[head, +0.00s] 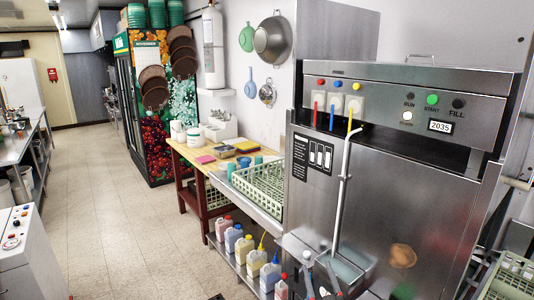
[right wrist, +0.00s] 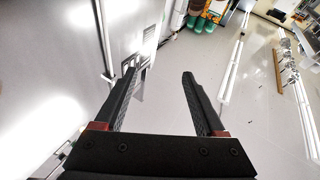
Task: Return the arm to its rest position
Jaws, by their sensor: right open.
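My right gripper (right wrist: 158,74) shows clearly in the right wrist view. Its two dark fingers are spread apart with nothing between them. It is beside a smooth metal panel (right wrist: 60,60) that fills the left of that view. My left gripper is in neither view.
A steel dishwasher (head: 390,190) stands close on the right. A green rack (head: 262,182) sits on the counter beside it, with several bottles (head: 232,238) on a low shelf. A white control cabinet (head: 25,265) is at lower left. The tiled aisle (head: 110,200) is clear.

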